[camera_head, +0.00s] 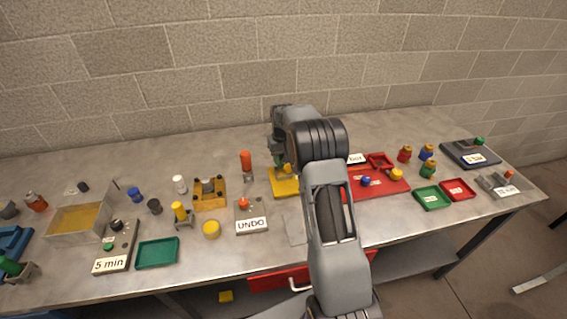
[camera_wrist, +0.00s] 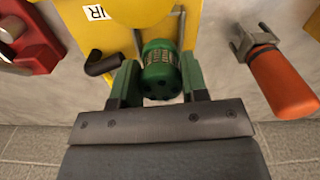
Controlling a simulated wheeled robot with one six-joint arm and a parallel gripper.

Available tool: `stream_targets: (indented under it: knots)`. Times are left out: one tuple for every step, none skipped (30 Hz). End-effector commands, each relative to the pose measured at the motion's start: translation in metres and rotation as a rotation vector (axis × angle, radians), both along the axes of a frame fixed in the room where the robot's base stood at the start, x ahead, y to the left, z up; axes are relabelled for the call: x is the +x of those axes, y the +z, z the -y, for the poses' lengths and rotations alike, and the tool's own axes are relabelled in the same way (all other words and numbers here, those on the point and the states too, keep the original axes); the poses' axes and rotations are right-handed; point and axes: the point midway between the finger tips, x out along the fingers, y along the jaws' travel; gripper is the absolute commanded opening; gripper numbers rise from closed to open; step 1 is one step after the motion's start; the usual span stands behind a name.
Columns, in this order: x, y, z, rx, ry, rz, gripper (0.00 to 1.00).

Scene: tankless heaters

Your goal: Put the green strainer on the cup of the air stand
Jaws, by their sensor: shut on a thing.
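The green strainer (camera_wrist: 161,68) is a ribbed green cylinder with dark holes in its near end. My gripper (camera_wrist: 160,82) is shut on it, one green finger on each side. Behind it in the wrist view is the yellow air stand (camera_wrist: 122,42), with a partly cut-off white label ending in "IR" and a rounded yellow part at the top edge. In the head view the yellow stand (camera_head: 284,188) is at mid-table, partly behind my arm. I cannot tell whether the strainer touches the stand, and the cup is not clearly seen.
An orange-handled tool in a grey holder (camera_head: 246,166) stands left of the stand; its handle also shows in the wrist view (camera_wrist: 283,82). A black bent piece (camera_wrist: 104,63) is close left of the strainer. A red tray board (camera_head: 385,188) lies right of my arm.

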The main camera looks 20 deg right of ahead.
Motion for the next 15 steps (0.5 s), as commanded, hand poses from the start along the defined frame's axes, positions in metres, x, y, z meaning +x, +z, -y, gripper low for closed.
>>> stream_targets:
  knots:
    - [0.001,-0.003,0.002,0.000,-0.001,-0.002,0.12]
    - [0.002,-0.005,0.004,0.000,-0.002,-0.003,0.12]
    - [0.002,-0.010,0.003,0.000,-0.001,-0.003,0.12]
    - [0.002,-0.014,0.003,0.000,-0.001,-0.003,0.12]
    - [0.002,-0.018,0.003,0.001,-0.001,-0.004,0.12]
    - [0.002,-0.024,0.003,0.001,-0.001,-0.004,0.12]
    - [0.002,-0.027,0.003,0.000,-0.001,-0.003,0.12]
    - [0.002,-0.030,0.003,0.000,-0.001,-0.002,0.12]
    - [0.002,-0.033,0.003,0.000,-0.001,-0.002,0.12]
    - [0.002,-0.034,0.003,0.000,0.000,0.000,0.12]
    - [0.002,-0.035,0.003,0.000,0.000,0.000,0.12]
    - [0.002,-0.035,0.003,0.000,0.000,0.001,0.12]
    - [0.002,-0.035,0.003,0.000,0.000,0.001,0.12]
    - [0.002,-0.034,0.003,0.000,0.000,0.001,0.12]
    - [0.002,-0.034,0.003,0.000,0.000,0.000,0.12]
